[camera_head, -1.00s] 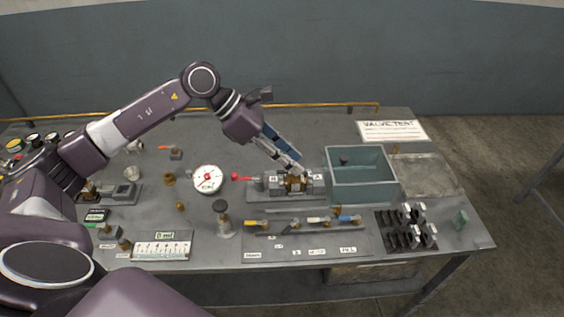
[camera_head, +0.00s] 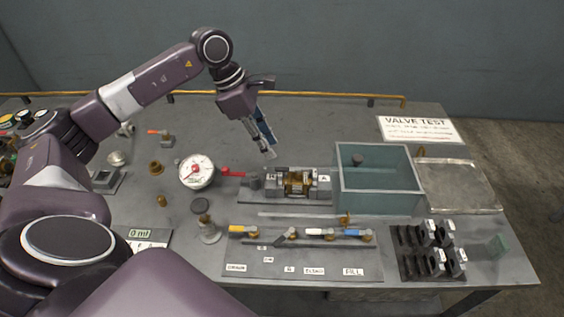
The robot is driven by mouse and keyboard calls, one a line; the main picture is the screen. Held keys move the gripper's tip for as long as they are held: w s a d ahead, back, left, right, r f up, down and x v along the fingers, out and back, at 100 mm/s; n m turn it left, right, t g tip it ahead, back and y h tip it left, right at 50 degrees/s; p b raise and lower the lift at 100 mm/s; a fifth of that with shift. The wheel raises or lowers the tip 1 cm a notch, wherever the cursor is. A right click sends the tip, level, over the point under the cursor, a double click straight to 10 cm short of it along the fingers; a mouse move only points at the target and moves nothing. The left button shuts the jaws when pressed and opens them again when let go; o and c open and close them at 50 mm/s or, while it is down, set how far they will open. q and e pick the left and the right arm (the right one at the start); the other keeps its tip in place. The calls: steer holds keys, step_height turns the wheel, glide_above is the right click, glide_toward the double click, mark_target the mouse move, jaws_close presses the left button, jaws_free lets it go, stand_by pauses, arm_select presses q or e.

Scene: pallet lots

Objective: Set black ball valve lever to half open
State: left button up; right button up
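The valve panel (camera_head: 310,263) lies at the front middle of the bench, with a row of small levers. A yellow lever (camera_head: 243,230) is at its left, then a dark grey lever (camera_head: 284,236) standing at a slant, a white lever (camera_head: 320,231) and a blue lever (camera_head: 355,233). The dark grey one is the closest to black; its exact colour is hard to tell. My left gripper (camera_head: 269,150) points down above the bench behind the clamped brass fitting, apart from the levers. Its fingers overlap in this view, so their opening is unclear. My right gripper is out of view.
The brass fitting in its grey fixture (camera_head: 285,184) stands behind the panel. A glass-walled bin (camera_head: 378,203) is right of it, with a flat tray (camera_head: 458,187) beyond. Black clips (camera_head: 430,255) stand at front right. A dial gauge (camera_head: 197,171) and a red lever (camera_head: 232,172) are left.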

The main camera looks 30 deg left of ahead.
mark_target(282, 168)
arm_select(q)
steer(key=p+x, duration=0.1)
steer(key=x, duration=0.4)
steer(key=shift+s+d+f+p, duration=0.15)
steer(key=shift+d+f+p, duration=0.1)
steer(key=shift+f+p, duration=0.1)
steer(key=shift+d+f, duration=0.15)
steer(key=shift+f, duration=0.35)
steer(key=shift+c, duration=0.4)
jaws_close()
